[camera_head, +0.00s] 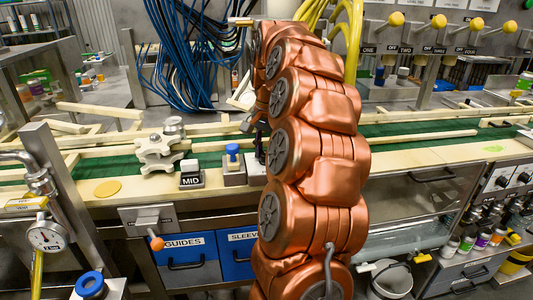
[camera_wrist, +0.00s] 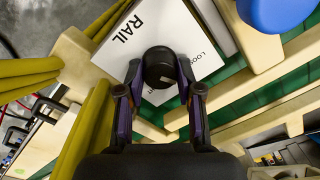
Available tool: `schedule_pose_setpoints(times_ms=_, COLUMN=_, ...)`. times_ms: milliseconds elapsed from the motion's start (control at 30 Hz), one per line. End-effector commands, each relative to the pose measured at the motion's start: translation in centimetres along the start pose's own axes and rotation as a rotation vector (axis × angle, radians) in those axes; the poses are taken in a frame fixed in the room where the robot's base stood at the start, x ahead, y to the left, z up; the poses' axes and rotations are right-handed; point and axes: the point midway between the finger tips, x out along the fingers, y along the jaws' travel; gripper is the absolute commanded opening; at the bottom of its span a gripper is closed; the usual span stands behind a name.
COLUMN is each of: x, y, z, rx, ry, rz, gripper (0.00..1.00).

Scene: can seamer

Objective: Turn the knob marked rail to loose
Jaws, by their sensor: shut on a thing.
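In the wrist view a round black knob (camera_wrist: 160,64) sits on a white plate (camera_wrist: 112,52). The plate reads RAIL at its upper left and carries a second word, partly covered, starting "LOO", on the right. My gripper (camera_wrist: 163,92) has its two dark, purple-sided fingers closed on the knob, one on each side. A small pale mark shows on the knob's near edge; which setting the knob points to I cannot tell. In the head view my copper arm hides most of the gripper and the knob.
A blue round top (camera_wrist: 275,10) and cream rails (camera_wrist: 255,45) lie close to the plate, over a green belt (camera_wrist: 225,98). Thick yellow hoses (camera_wrist: 92,130) run at the left. In the head view a MID block (camera_head: 191,180) and a pale star-shaped wheel (camera_head: 158,153) stand left of my arm.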

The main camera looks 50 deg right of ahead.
Motion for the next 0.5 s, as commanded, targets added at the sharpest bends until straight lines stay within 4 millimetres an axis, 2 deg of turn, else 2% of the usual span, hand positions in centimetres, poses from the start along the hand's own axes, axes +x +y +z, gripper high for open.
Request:
schedule_pose_setpoints(times_ms=200, x=0.07, y=0.01, z=0.02, rx=-0.170, ry=-0.009, rz=0.001, gripper=0.01)
schedule_pose_setpoints(times_ms=500, x=0.09, y=-0.01, z=0.01, rx=-0.319, ry=-0.014, rz=0.002, gripper=0.01)
